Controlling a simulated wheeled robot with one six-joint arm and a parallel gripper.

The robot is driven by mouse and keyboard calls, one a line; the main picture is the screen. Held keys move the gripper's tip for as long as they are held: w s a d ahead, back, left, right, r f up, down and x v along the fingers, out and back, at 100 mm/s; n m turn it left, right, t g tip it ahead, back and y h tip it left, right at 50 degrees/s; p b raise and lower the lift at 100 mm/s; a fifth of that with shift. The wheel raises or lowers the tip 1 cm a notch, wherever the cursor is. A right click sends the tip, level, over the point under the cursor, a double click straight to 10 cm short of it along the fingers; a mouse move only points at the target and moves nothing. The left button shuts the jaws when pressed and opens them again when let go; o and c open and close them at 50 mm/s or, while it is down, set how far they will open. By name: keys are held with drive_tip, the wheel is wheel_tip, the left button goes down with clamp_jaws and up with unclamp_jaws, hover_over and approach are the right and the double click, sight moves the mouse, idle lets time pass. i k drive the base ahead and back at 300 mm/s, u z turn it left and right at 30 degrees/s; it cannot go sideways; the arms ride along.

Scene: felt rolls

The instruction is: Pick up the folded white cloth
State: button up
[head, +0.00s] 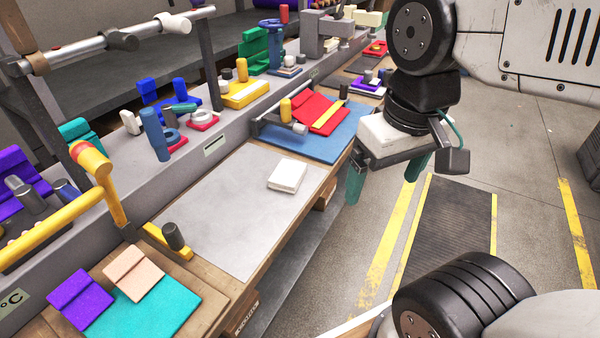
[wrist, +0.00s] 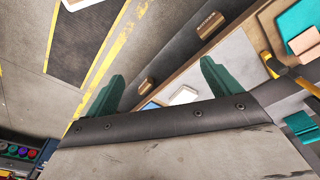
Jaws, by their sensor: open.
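The folded white cloth (head: 287,176) lies flat on a pale grey sheet (head: 215,215) on the bench, near the sheet's far right part. In the wrist view the white cloth (wrist: 184,95) shows between the fingers, partly cut off by my gripper's body. My gripper (head: 388,176) hangs to the right of the cloth, out past the bench edge and above the floor. Its two green fingers are spread wide with nothing between them. In the wrist view my gripper (wrist: 160,90) has its fingers standing far apart. It is clear of the cloth.
A blue mat (head: 325,140) with red cloth and a yellow strip lies beyond the sheet. Purple (head: 80,300), peach and teal pieces lie at the near left. A yellow post (head: 100,175) and a raised ledge with tools line the bench's back. The sheet around the cloth is bare.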

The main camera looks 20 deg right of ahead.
sight(288, 176)
drive_tip(key=u, duration=1.75)
drive_tip(key=k, duration=1.1)
drive_tip(key=z, duration=1.7)
drive_tip(key=i, duration=0.5)
drive_tip(key=u, duration=0.05)
